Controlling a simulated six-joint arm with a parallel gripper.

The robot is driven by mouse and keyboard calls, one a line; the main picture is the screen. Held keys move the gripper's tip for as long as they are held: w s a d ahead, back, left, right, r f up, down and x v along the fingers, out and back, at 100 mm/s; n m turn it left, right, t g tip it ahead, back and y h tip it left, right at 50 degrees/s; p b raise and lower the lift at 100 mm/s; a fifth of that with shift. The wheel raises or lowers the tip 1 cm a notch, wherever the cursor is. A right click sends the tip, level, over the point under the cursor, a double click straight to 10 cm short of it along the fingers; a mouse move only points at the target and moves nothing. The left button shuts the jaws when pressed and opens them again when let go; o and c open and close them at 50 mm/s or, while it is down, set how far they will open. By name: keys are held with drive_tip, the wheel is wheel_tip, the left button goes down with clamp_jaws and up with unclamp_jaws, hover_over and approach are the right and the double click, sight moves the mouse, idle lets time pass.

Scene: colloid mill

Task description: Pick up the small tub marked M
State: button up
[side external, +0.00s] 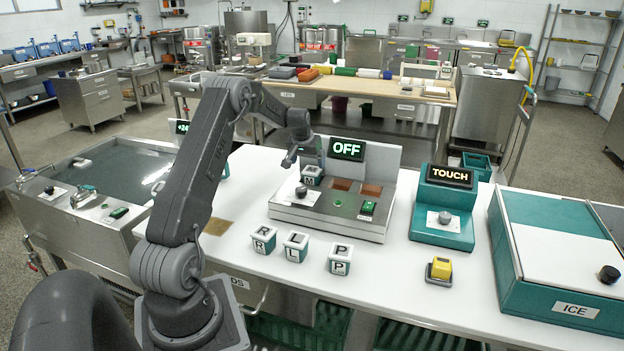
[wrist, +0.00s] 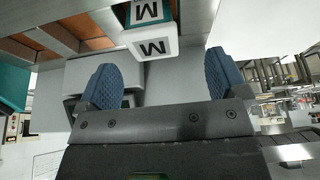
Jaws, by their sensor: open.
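My gripper (side external: 293,160) is just above and left of the tub. In the wrist view its two blue ribbed pads (wrist: 165,78) are wide apart, with nothing between them. Part of the tub's far side is hidden.
Several white tubs marked R (side external: 264,240), L (side external: 296,247) and P (side external: 340,259) stand in front of the machine. A teal TOUCH unit (side external: 443,207), a yellow block (side external: 439,269) and an ICE box (side external: 560,255) are to the right. The white tabletop front is partly clear.

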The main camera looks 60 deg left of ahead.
sight(312, 169)
drive_tip(key=shift+w+d+x, duration=0.1)
drive_tip(key=shift+w+x, duration=0.05)
drive_tip(key=shift+x, duration=1.2)
drive_tip(key=shift+w+d+x, duration=0.15)
drive_tip(key=shift+x, duration=1.25)
drive_tip(key=c, duration=1)
drive_tip(key=shift+r, duration=0.15)
drive_tip(key=shift+c, duration=0.9)
drive_tip(key=shift+r, duration=0.1)
